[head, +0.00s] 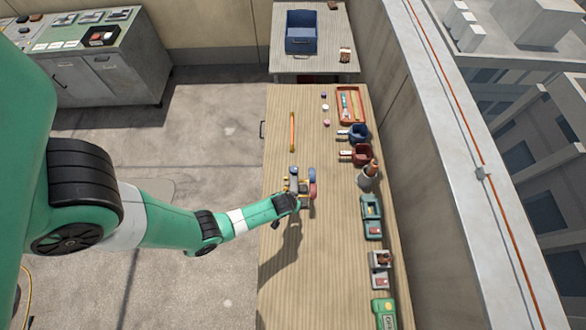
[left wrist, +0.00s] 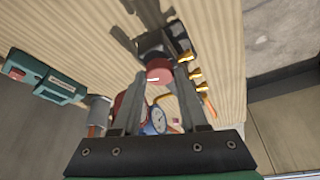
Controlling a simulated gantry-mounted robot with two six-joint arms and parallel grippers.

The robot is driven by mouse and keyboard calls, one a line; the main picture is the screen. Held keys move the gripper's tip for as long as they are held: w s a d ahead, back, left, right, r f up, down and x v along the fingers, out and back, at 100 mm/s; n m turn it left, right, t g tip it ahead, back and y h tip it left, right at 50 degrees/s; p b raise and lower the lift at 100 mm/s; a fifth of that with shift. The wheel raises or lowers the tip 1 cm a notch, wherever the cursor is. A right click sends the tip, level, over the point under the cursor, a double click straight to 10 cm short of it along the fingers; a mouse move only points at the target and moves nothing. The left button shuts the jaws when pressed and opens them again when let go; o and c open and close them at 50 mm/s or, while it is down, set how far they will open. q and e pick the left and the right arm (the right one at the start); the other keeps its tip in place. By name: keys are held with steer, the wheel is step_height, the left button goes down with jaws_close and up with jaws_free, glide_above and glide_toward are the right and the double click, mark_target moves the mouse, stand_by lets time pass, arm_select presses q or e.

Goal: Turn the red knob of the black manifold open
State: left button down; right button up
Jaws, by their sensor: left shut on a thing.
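The black manifold (left wrist: 153,42) lies on the wooden bench, with brass fittings (left wrist: 194,72) along one side. Its red knob (left wrist: 158,72) faces the left wrist camera and sits between the fingertips of my left gripper (left wrist: 160,76). The gripper is shut on the knob. A blue gauge (left wrist: 158,121) with a white dial shows between the fingers in the left wrist view, partly behind them. In the head view my left gripper (head: 294,202) is at the manifold's near side and hides the knob. My right gripper is not in view.
Along the bench's right side stand an orange tray (head: 363,105), a blue pot (head: 359,133), a red pot (head: 362,154), a grey holder (head: 368,180) and a teal device (head: 372,217). An orange stick (head: 292,132) lies beyond the manifold. The near left bench (head: 300,285) is clear.

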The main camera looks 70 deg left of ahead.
arm_select(q)
steer(key=n+g, duration=0.1)
steer(key=n, duration=0.2)
steer(key=shift+y, duration=0.4)
steer(key=shift+w+n+g+p, duration=0.1)
steer(key=shift+n+g+p, duration=0.35)
steer(key=shift+n, duration=0.55)
steer(key=shift+f, duration=0.1)
steer(key=shift+c, duration=2.2)
jaws_free()
